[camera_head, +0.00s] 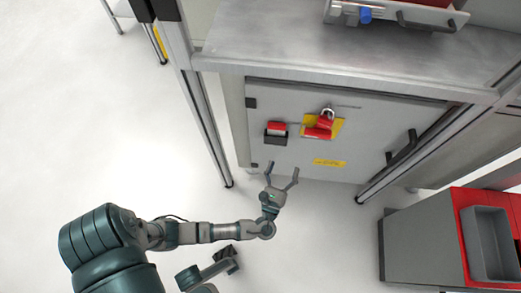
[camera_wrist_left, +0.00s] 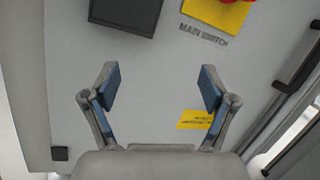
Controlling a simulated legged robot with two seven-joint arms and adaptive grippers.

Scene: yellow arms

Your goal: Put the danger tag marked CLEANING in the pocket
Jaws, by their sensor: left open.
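A black pocket (camera_head: 275,139) is on the grey cabinet door, with red pieces (camera_head: 277,126) at its top; these may be tags, but I cannot read any CLEANING marking. To its right, a red padlock-like item (camera_head: 320,128) is on a yellow plate (camera_head: 338,127). My left gripper (camera_head: 283,169) is open and empty, below the pocket in the head view. In the left wrist view its spread fingers (camera_wrist_left: 158,88) face the door, with the pocket (camera_wrist_left: 122,14) and yellow plate (camera_wrist_left: 216,16) beyond them, partly cut off. My right gripper is not visible.
The door has a yellow label (camera_head: 329,162) and a dark handle (camera_head: 402,149). A metal shelf (camera_head: 290,45) juts out above the door. Metal posts (camera_head: 207,125) frame it. A red and grey cart (camera_head: 425,245) stands at lower right. Pale floor is clear at left.

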